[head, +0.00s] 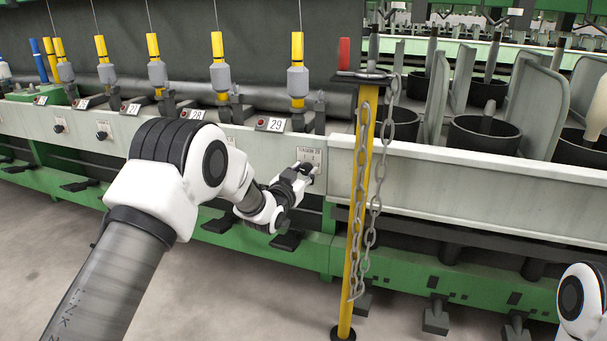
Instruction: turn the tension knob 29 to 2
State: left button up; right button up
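The knob of 29 is not clearly visible; the fingers cover the place. I cannot tell whether the fingers touch or grip it, nor its setting. My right arm shows only at the lower right edge; its gripper is out of view.
A yellow post (359,220) with a hanging chain (376,190) stands just right of the plate. Other tension knobs (102,135) sit further left on the same rail. Yellow bobbins (218,47) stand above. Grey floor lies in front.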

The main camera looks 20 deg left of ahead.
pick_arm(q)
grip_shut()
